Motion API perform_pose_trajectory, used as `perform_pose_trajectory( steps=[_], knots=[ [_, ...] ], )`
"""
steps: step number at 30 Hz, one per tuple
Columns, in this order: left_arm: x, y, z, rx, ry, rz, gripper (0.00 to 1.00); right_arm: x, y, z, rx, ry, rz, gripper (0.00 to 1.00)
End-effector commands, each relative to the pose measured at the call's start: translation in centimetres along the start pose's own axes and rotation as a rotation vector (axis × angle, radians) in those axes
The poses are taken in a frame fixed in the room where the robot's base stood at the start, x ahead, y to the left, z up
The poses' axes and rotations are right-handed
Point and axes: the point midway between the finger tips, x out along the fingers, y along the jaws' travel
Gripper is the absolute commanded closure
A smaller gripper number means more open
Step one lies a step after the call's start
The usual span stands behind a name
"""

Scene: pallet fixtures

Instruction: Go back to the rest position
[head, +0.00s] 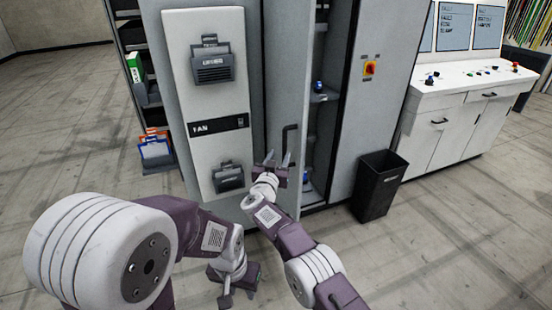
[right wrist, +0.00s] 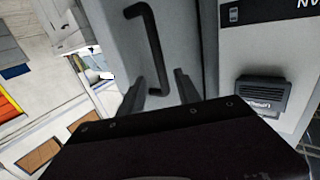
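My right gripper (head: 278,158) is at the front of a tall grey cabinet, close to the black handle (head: 287,145) of its door (head: 258,70). In the right wrist view its two fingers (right wrist: 160,88) stand apart, and the handle (right wrist: 153,45) shows just beyond and between them. It does not look clamped on the handle; the exact gap cannot be told. The door stands partly open, with shelves showing to its right. My left gripper (head: 238,294) hangs low over the floor with its fingers apart and empty.
A white control desk (head: 455,105) is further right. A shelf with a green-white box (head: 135,67) and blue and orange folders (head: 154,146) is at the left. The floor at far left is clear.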

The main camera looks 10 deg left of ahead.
Motion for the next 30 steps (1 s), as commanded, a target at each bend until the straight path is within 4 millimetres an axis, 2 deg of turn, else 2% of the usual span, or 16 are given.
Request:
perform_pose_trajectory(
  steps=[4, 7, 11, 14, 17, 18, 20, 21, 23, 24, 27, 30],
  knots=[
    [0.0, 0.0, 0.0, 0.000, 0.000, 0.000, 0.64, 0.1, 0.1, -0.2, -0.001, -0.001, -0.003, 0.60],
    [0.0, 0.0, 0.0, 0.000, 0.000, 0.000, 0.64, 1.3, 1.3, -1.0, -0.011, -0.021, -0.041, 0.60],
    [0.0, 0.0, 0.0, 0.000, 0.000, 0.000, 0.64, 2.5, 5.2, -1.7, -0.034, -0.135, -0.149, 0.60],
    [0.0, 0.0, 0.0, 0.000, 0.000, 0.000, 0.64, 1.0, 9.8, -0.3, -0.046, -0.299, -0.219, 0.60],
    [0.0, 0.0, 0.0, 0.000, 0.000, 0.000, 0.64, -3.6, 15.9, 2.6, -0.046, -0.525, -0.251, 0.60],
    [0.0, 0.0, 0.0, 0.000, 0.000, 0.000, 0.64, -6.2, 18.4, 3.9, -0.042, -0.623, -0.251, 0.60],
    [0.0, 0.0, 0.0, 0.000, 0.000, 0.000, 0.64, -10.4, 21.7, 5.8, -0.033, -0.760, -0.240, 0.60],
    [0.0, 0.0, 0.0, 0.000, 0.000, 0.000, 0.64, -13.4, 23.8, 6.9, -0.028, -0.847, -0.227, 0.60],
    [0.0, 0.0, 0.0, 0.000, 0.000, 0.000, 0.64, -18.1, 26.7, 8.5, -0.015, -0.973, -0.197, 0.60],
    [0.0, 0.0, 0.0, 0.000, 0.000, 0.000, 0.64, -21.3, 28.4, 9.4, -0.009, -1.052, -0.175, 0.60],
    [0.0, 0.0, 0.0, 0.000, 0.000, 0.000, 0.64, -28.8, 32.0, 11.1, 0.008, -1.226, -0.112, 0.60],
    [0.0, 0.0, 0.0, 0.000, 0.000, 0.000, 0.64, -34.7, 34.3, 12.2, 0.020, -1.355, -0.055, 0.60]
  ],
)
